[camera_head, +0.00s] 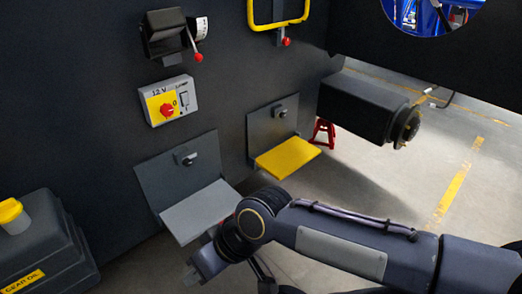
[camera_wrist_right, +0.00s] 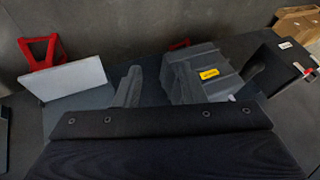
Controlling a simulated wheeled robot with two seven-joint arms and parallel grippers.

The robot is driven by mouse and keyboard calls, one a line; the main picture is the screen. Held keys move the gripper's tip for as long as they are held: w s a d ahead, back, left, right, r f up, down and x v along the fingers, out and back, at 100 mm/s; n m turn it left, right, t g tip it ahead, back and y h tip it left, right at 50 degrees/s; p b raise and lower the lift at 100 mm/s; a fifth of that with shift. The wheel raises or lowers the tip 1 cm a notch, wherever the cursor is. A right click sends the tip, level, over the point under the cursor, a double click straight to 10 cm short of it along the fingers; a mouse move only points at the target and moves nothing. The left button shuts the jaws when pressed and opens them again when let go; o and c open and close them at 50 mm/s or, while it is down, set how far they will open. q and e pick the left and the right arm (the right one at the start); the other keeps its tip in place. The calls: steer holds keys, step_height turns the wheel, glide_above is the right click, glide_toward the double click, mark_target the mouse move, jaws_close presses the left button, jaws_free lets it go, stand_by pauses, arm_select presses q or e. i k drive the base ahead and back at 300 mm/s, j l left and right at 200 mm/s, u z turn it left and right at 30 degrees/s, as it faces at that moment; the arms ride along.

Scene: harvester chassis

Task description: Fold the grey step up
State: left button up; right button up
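The grey step (camera_head: 196,209) is a flat light-grey plate hinged to a dark backplate (camera_head: 170,166) on the chassis wall. It is folded down and sticks out from the wall. In the right wrist view the grey step (camera_wrist_right: 66,79) is at the upper left. My right gripper (camera_head: 203,268) is below the step's front edge in the head view, and no contact shows. My wrist hides the step's right front corner. My left gripper is not in view.
A yellow step (camera_head: 288,158) is folded down further right. A 12 V switch box (camera_head: 168,101) and a lever (camera_head: 196,52) are on the wall above. A dark gear oil can (camera_head: 45,245) stands at lower left. A black axle housing (camera_head: 360,108) juts out at right.

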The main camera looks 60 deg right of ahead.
mark_target(191, 217)
steer(key=z, duration=1.25)
steer(key=i+l+u, duration=0.15)
steer(key=i+l, duration=0.5)
steer(key=i, duration=0.1)
